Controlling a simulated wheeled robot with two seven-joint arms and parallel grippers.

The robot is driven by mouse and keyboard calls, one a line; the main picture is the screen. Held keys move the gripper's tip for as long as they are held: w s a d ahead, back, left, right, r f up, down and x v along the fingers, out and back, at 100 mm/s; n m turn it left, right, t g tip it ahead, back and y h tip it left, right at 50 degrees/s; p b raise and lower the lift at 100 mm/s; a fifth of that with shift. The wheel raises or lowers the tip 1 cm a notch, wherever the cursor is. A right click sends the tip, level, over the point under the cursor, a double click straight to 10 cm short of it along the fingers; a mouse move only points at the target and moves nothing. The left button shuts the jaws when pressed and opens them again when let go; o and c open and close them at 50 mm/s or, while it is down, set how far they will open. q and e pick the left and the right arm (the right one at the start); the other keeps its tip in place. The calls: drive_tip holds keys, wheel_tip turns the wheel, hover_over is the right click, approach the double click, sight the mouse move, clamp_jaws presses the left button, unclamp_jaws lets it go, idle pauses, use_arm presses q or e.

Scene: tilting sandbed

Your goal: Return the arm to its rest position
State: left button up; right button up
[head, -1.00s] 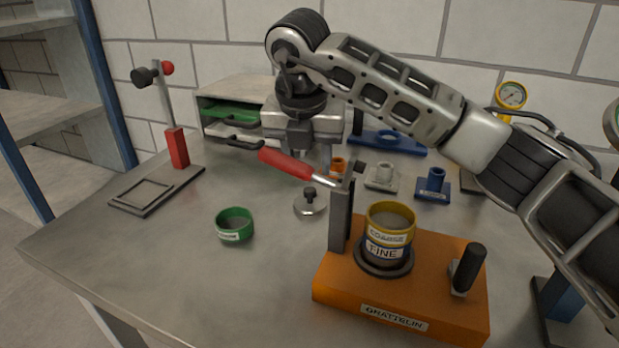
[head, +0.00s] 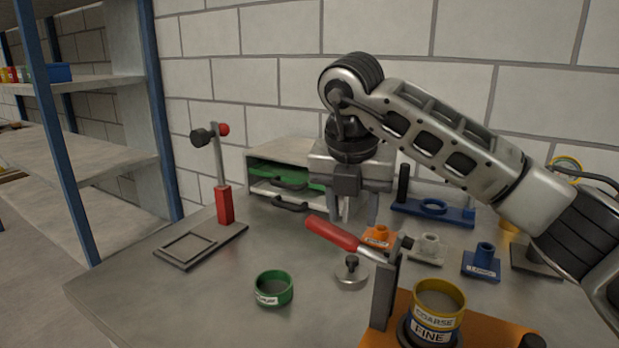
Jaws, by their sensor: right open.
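My right arm comes in from the right side of the head view and arches over the bench. Its gripper (head: 354,210) points down, open and empty, above the bench behind the red lever handle (head: 332,233). The fingers hang in front of the small cabinet's right side, apart from the orange piece (head: 377,237). My left gripper does not show.
An orange base (head: 482,326) carries stacked rings labelled COARSE and FINE (head: 437,304). A green ring (head: 273,289), a metal weight (head: 351,274) and a red-posted stand (head: 225,205) sit on the grey bench (head: 215,295). A cabinet (head: 262,163) and blue fixture (head: 460,215) stand behind.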

sight(353, 258)
drive_tip(key=x, duration=1)
drive_tip(key=shift+d+f, duration=0.1)
drive_tip(key=shift+f, duration=0.05)
wheel_tip(353, 258, up, 3)
drive_tip(key=shift+f, duration=0.15)
drive_tip(key=shift+w+r, duration=0.1)
drive_tip(key=shift+r, duration=0.3)
